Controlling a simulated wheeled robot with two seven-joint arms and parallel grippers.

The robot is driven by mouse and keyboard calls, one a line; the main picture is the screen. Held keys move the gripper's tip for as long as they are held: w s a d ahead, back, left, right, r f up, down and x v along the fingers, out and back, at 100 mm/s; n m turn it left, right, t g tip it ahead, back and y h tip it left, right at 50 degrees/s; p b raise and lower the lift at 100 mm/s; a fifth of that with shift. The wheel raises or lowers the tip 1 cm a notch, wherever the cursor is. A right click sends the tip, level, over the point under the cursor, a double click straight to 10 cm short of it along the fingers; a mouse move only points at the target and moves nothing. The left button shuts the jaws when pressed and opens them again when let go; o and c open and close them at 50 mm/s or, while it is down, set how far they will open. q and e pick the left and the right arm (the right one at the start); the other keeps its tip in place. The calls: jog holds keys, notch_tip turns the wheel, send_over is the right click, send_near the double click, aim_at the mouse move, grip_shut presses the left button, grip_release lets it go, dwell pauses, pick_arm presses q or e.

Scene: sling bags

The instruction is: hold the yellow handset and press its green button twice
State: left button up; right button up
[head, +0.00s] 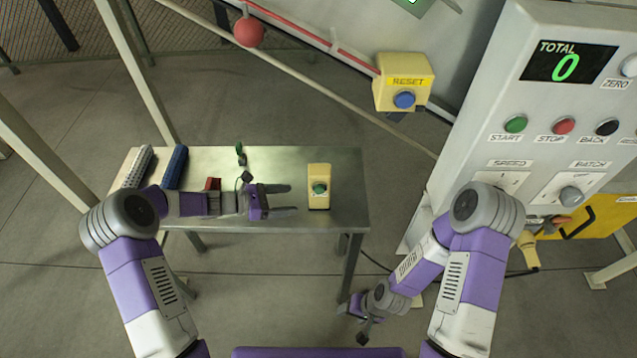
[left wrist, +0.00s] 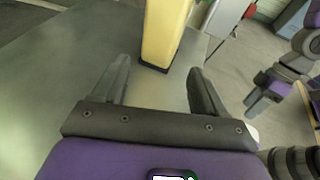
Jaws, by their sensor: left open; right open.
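The yellow handset (head: 319,198) stands or lies on the metal table, with its green button (head: 320,188) facing up toward the head camera. In the left wrist view the yellow body of the handset (left wrist: 163,35) shows just beyond my fingertips; its button is out of that view. My left gripper (head: 289,199) is open and empty, pointing right at the handset, with a small gap between fingertips and handset. It also shows in the left wrist view (left wrist: 161,75). My right gripper (head: 355,322) is low, off the table's right side, away from the handset.
The metal table (head: 345,165) also bears a blue object (head: 175,167), a white-and-grey object (head: 139,166), a red block (head: 212,184) and a small green-topped item (head: 239,150). A yellow reset box (head: 403,82) and a grey control panel (head: 480,120) stand behind and to the right.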

aim_at(316, 199)
pick_arm(q)
jog(key=b+x, duration=0.1)
jog(key=x, duration=0.2)
jog(key=b+x, duration=0.2)
jog(key=x, duration=0.2)
jog(key=shift+s+d+f, duration=0.1)
jog(key=shift+d+f, duration=0.1)
jog(key=shift+d, duration=0.15)
jog(key=shift+b+x, duration=0.3)
jog(key=shift+x, duration=0.7)
pick_arm(e)
jog(key=shift+s+f, duration=0.2)
jog(key=shift+f, duration=1.6)
pick_arm(q)
jog(key=shift+r, duration=0.15)
jog(key=c, duration=0.6)
jog(key=shift+c, duration=0.2)
pick_arm(e)
grip_shut()
